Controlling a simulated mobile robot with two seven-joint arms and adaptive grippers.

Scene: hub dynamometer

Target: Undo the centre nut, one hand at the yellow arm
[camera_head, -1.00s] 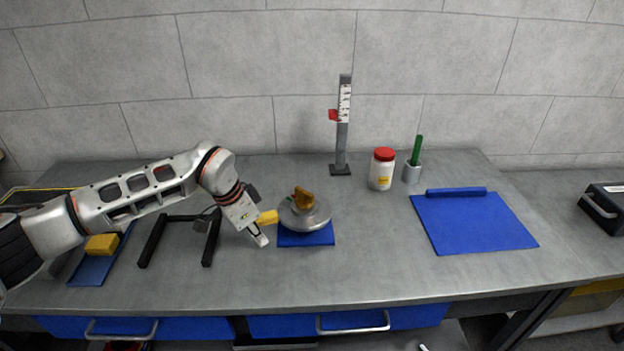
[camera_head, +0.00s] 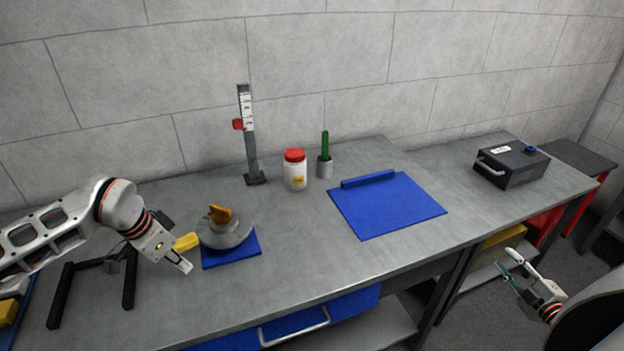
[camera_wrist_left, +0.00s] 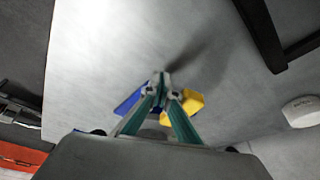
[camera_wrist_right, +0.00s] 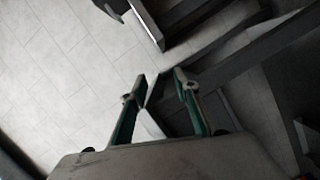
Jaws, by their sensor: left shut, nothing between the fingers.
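The round grey hub (camera_head: 225,236) sits on a blue base (camera_head: 232,258) on the bench. The orange-yellow centre nut (camera_head: 221,215) stands on top of it. The yellow arm (camera_head: 187,242) sticks out from the hub's left side. My left gripper (camera_head: 183,267) is shut and empty, just left of and in front of the yellow arm. In the left wrist view the closed fingertips (camera_wrist_left: 161,78) are beside the yellow arm (camera_wrist_left: 190,103); I cannot tell if they touch. My right gripper (camera_head: 512,262) is open and empty, off the bench's front at the right.
A black stand (camera_head: 95,265) is left of my left gripper. Behind the hub are a scale post (camera_head: 249,140), a red-lidded jar (camera_head: 294,172) and a cup with a green handle (camera_head: 325,166). A blue mat (camera_head: 388,208) lies right. A black case (camera_head: 511,166) stands far right.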

